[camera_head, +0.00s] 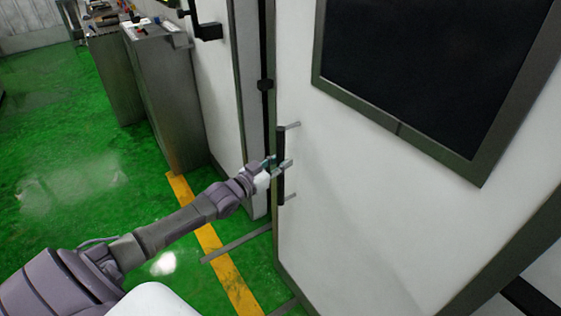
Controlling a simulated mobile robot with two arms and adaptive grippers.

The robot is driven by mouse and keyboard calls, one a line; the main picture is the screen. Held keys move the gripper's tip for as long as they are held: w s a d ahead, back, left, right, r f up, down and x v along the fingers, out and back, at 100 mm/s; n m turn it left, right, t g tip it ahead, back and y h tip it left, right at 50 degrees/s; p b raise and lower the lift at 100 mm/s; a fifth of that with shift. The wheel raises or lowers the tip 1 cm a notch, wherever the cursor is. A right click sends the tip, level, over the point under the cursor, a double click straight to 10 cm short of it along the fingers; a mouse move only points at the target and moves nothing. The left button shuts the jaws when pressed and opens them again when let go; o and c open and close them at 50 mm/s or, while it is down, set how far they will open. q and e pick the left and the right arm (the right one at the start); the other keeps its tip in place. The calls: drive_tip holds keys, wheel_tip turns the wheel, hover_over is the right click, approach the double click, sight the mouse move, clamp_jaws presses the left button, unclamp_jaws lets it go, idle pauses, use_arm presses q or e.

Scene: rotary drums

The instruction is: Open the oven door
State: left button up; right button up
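The oven door (370,210) is a large white panel with a dark window (430,60) in a grey frame. It fills the right of the head view. A dark upright handle (281,192) sits near its left edge on short metal brackets. My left gripper (276,168) is at the middle of this handle, with its fingers around the bar, and looks shut on it. The fingers partly hide the bar. A dark strip runs along the door's left edge. I cannot tell whether the door is ajar. My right gripper is not in view.
A white wall panel (222,95) with a black latch (208,31) stands left of the door. Grey cabinets (165,90) stand farther back. A metal rail (237,244) lies low by the door, near a yellow floor line (212,240). The green floor (80,170) at left is clear.

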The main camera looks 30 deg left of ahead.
use_arm(q)
clamp_jaws()
drive_tip(key=s+d+p, duration=0.5)
drive_tip(key=d, duration=0.8)
drive_tip(key=s+d+p, duration=0.6)
drive_tip(key=d, duration=0.8)
drive_tip(key=shift+s, duration=0.1)
